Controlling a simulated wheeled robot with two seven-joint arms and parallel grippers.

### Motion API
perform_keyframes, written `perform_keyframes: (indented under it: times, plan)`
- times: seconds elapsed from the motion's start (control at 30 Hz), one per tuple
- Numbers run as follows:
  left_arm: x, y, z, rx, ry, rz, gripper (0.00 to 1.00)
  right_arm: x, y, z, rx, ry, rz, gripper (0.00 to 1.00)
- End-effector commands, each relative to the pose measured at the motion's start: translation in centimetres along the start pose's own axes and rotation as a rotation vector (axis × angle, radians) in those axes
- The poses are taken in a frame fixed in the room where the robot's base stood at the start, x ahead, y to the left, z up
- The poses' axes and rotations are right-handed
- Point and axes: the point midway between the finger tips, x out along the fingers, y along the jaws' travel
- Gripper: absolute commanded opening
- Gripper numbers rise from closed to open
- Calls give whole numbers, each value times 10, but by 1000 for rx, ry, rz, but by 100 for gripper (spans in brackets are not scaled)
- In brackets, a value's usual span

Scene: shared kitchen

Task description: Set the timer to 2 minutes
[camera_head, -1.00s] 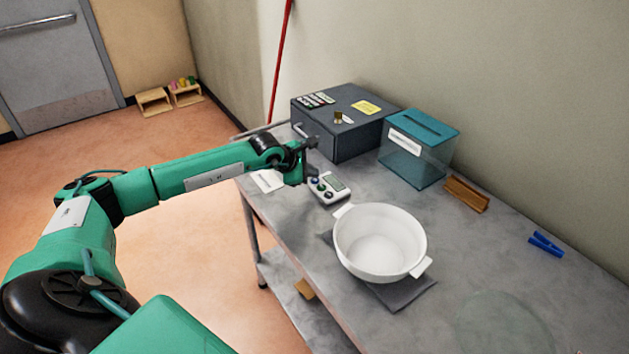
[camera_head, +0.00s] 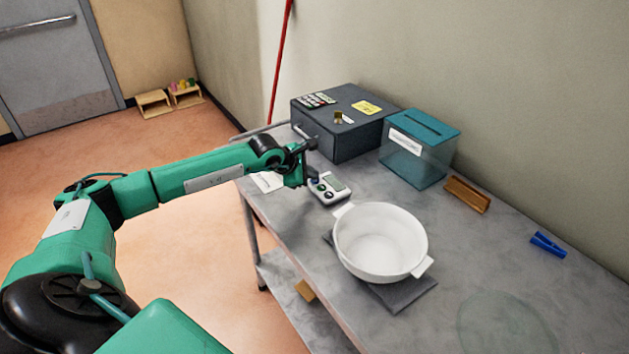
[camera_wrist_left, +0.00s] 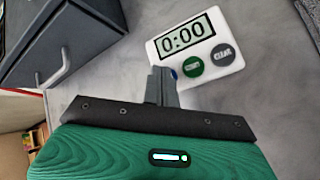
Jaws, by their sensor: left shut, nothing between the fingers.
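The white timer (camera_head: 330,189) lies on the grey table in front of the dark box. In the left wrist view the timer (camera_wrist_left: 222,48) reads 0:00, with a green button (camera_wrist_left: 193,66) and a grey CLEAR button (camera_wrist_left: 222,54). A blue button (camera_wrist_left: 174,73) is mostly hidden behind my fingertips. My left gripper (camera_wrist_left: 163,74) is shut and empty, its tips at the timer's edge by the blue button. I cannot tell whether they touch it. In the head view my left gripper (camera_head: 313,180) is at the timer's left end. My right gripper is not in view.
A white pot (camera_head: 381,243) on a dark mat (camera_head: 410,297) stands close in front of the timer. Behind are the dark keypad box (camera_head: 340,125) and a teal slotted box (camera_head: 415,150). A brown holder (camera_head: 467,194) and blue clip (camera_head: 547,244) lie to the right.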

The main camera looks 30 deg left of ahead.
Motion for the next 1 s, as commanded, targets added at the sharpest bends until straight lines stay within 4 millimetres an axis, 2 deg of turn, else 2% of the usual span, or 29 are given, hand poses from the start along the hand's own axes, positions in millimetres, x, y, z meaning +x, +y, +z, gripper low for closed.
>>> perform_keyframes:
  times: [1.0]
  plan:
    - [-18,13,13,0,0,1,0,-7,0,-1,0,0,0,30]
